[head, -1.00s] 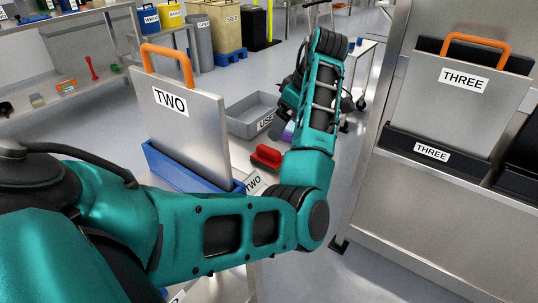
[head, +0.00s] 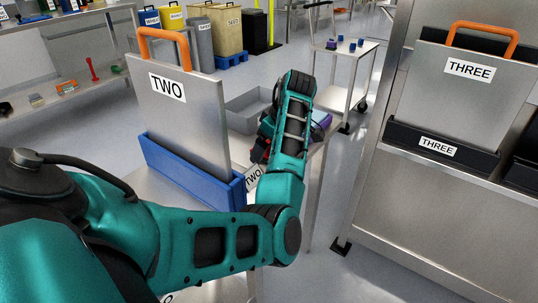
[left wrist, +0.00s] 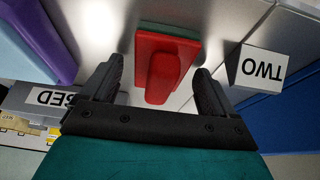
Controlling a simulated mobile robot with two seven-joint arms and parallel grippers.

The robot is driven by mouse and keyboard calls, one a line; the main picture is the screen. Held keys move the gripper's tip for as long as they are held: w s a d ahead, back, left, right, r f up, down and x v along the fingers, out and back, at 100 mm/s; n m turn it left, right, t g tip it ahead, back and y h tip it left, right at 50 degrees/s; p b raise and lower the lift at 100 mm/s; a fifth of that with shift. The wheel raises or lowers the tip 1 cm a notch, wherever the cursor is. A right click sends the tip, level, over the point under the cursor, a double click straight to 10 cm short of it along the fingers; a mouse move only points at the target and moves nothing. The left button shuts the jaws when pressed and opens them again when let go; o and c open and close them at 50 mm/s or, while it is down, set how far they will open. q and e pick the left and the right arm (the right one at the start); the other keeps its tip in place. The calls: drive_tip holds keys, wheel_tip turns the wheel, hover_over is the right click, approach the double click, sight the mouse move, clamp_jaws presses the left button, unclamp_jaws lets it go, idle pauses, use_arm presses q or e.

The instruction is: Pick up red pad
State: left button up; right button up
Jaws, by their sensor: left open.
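The red pad (left wrist: 165,62) has a raised red grip and a dark greenish layer along its far edge. It lies on a shiny metal surface in the left wrist view. My left gripper (left wrist: 155,90) is open, with one finger on either side of the pad's near end; I see no clear contact. In the head view my left gripper (head: 266,140) hangs over the metal table beside the blue holder, and it and the arm hide nearly all of the pad. My right gripper is not in view.
A blue holder (head: 180,170) with an upright metal plate (head: 180,115) marked TWO stands left of the gripper. A white TWO label block (left wrist: 262,66) is close to the right finger. A grey bin (left wrist: 45,98) and purple things (left wrist: 45,45) lie on the left.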

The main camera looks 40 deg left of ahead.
use_arm(q)
drive_tip(key=shift+c, duration=0.6)
drive_tip(key=c, duration=1)
wheel_tip(320, 180, up, 10)
drive_tip(key=p, duration=0.3)
drive_tip(key=shift+r, duration=0.1)
drive_tip(key=o, duration=0.5)
drive_tip(key=c, duration=0.9)
